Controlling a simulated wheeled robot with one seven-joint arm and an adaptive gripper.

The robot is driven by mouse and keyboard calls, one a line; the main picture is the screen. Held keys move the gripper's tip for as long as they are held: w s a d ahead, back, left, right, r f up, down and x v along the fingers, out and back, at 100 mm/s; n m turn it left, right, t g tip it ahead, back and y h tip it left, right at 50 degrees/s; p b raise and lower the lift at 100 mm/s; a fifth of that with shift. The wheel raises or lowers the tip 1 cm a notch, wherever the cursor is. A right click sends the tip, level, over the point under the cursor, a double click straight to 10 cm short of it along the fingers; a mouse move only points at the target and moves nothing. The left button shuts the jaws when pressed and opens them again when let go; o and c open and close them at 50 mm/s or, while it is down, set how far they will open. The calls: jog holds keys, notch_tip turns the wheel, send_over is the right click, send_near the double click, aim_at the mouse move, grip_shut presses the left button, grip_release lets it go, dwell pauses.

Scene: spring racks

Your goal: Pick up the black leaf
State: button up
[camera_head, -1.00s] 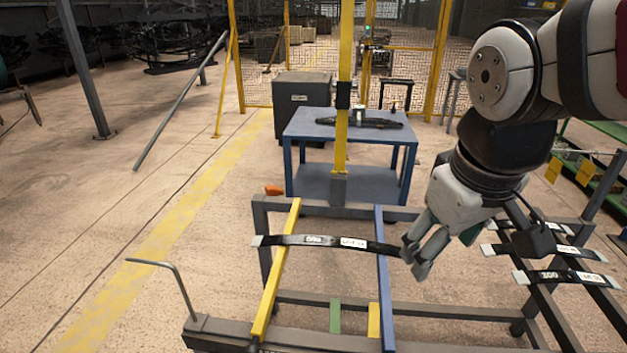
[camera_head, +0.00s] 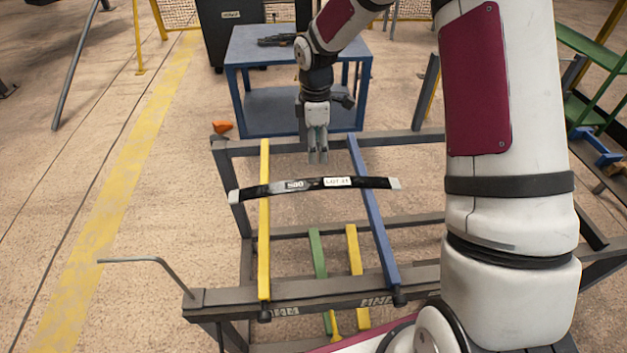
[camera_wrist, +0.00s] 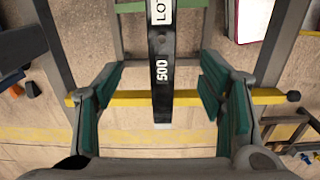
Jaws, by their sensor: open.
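The black leaf (camera_head: 316,185) is a long, slightly curved strip with pale ends, a "500" mark and a white label. It lies across a yellow bar (camera_head: 264,235) and a blue bar (camera_head: 372,215) of the rack. My gripper (camera_head: 318,158) is open and points down, just behind the leaf's middle in the head view. In the wrist view the leaf (camera_wrist: 161,80) runs lengthwise between the two spread green-padded fingers of my gripper (camera_wrist: 160,95), with space on both sides. The gripper looks empty, and I see no contact with the leaf.
The dark rack frame (camera_head: 330,288) surrounds the bars, with a bent rod (camera_head: 150,262) at its left. A blue table (camera_head: 290,118) stands behind, holding a dark object. My arm blocks the right side.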

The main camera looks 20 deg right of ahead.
jog(key=f, duration=0.1)
send_over(316, 182)
notch_tip(316, 182, down, 8)
jog(key=shift+a+r, duration=0.1)
jog(key=shift+s+f+p, duration=0.1)
jog(key=shift+f+p, duration=0.7)
jog(key=shift+f, duration=2.15)
jog(key=c, duration=1.3)
jog(key=shift+c, duration=0.5)
jog(key=shift+r, duration=0.1)
